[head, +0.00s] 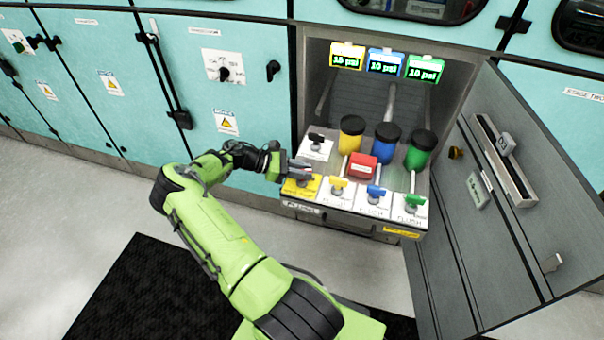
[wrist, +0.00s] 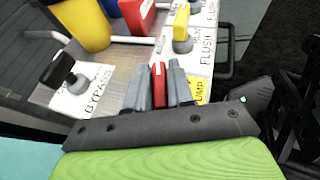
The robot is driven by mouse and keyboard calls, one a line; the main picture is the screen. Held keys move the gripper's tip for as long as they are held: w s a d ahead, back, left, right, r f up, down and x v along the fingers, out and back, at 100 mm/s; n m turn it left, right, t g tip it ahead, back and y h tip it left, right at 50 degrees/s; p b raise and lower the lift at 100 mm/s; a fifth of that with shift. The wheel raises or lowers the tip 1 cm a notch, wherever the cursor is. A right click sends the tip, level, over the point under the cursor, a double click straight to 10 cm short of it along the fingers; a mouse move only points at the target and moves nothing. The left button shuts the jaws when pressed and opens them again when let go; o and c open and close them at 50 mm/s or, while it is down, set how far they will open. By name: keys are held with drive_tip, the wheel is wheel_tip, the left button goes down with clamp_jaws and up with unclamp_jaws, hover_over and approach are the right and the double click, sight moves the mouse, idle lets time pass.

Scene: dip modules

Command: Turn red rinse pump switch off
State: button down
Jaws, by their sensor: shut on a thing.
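The red rinse pump switch (wrist: 158,76) shows in the wrist view as a narrow red handle between the two grey fingers. My gripper (wrist: 158,88) is shut on it. Its yellow plate (wrist: 200,92) with the letters "UMP" shows just right of the fingers. In the head view my gripper (head: 300,172) is over the yellow plate (head: 298,188) at the front left of the panel. The fingers hide the red handle there. The base of the switch is hidden in both views.
A black bypass switch (head: 316,138) stands behind my gripper. Yellow (head: 338,186), blue (head: 375,193) and green (head: 412,201) flush valves stand to the right. A red box (head: 361,166) and yellow, blue and green canisters stand behind them. An open grey door (head: 490,190) bounds the right side.

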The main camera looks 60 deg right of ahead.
drive_tip(key=shift+f+m+g+y+b, duration=0.1)
drive_tip(key=shift+m+g+y+b, duration=0.7)
drive_tip(key=shift+m+y+b, duration=0.95)
drive_tip(key=shift+m+y, duration=0.35)
drive_tip(key=shift+y, duration=0.2)
drive_tip(key=c, duration=1.1)
unclamp_jaws()
drive_tip(key=shift+p, duration=0.35)
